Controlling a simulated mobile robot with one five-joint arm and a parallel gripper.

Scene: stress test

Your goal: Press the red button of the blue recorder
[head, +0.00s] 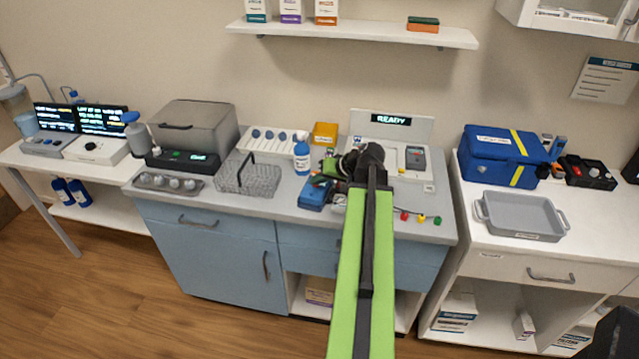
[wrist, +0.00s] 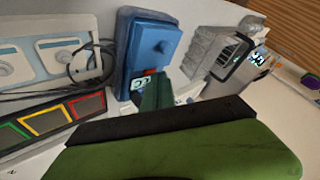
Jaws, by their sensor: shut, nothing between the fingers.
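The blue recorder (head: 312,197) lies on the grey counter in the head view, just left of my arm's end. In the wrist view the blue recorder (wrist: 150,42) fills the upper middle, with a small lit display and a small red patch, likely the red button (wrist: 150,72), at its near end. My gripper (wrist: 157,92) is shut and empty, its tip close to the display and red patch and covering part of that end. I cannot tell if it touches. In the head view my gripper (head: 322,180) is beside the recorder, partly hidden.
Cables with red, yellow and green ends (head: 421,218) lie to the right. A panel with coloured frames (wrist: 50,122) and a grey ribbed block (wrist: 222,52) flank the recorder in the wrist view.

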